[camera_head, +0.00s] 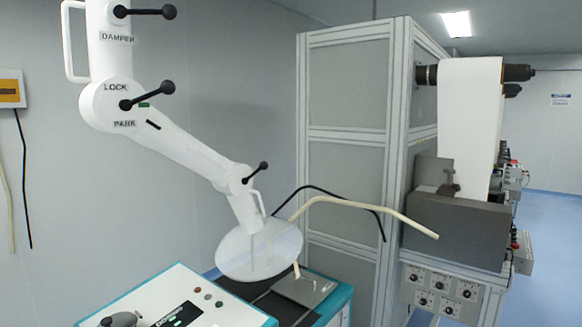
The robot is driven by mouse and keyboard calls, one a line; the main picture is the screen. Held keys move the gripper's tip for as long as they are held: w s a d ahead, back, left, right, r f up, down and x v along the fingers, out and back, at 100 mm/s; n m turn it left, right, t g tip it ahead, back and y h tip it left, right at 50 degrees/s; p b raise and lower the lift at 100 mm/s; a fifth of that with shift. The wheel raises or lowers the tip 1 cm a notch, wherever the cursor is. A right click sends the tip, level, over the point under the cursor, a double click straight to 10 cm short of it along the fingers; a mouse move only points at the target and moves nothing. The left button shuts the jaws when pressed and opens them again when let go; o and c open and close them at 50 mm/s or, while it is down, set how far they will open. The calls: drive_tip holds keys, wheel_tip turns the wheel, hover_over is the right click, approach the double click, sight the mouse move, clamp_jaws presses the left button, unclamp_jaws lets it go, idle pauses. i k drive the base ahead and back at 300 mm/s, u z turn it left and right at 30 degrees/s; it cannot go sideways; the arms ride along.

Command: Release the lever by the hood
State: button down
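The lever by the hood (256,172) is a short black bar with a round knob, on the lower joint of a white jointed extraction arm (185,148). It slants up to the right, and no label is legible beside it. The hood (230,255) is a pale round disc at the arm's lower end, just below this lever. A similar black lever (147,95) sits at the elbow by the words LOCK and PARK, slanting up to the right. Another lever (143,11) is at the top by DAMPER, about level. My gripper is not in view.
A teal-edged cabinet (338,298) with a metal plate (304,289) stands below the hood. A control console (170,300) is at the front left. A beige bent tube (365,205) and black cable (345,200) reach right. A tall grey enclosure (347,150) stands behind.

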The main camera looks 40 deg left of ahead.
sight(263, 166)
drive_tip(key=i, duration=2.85)
drive_tip(key=u, duration=2.2)
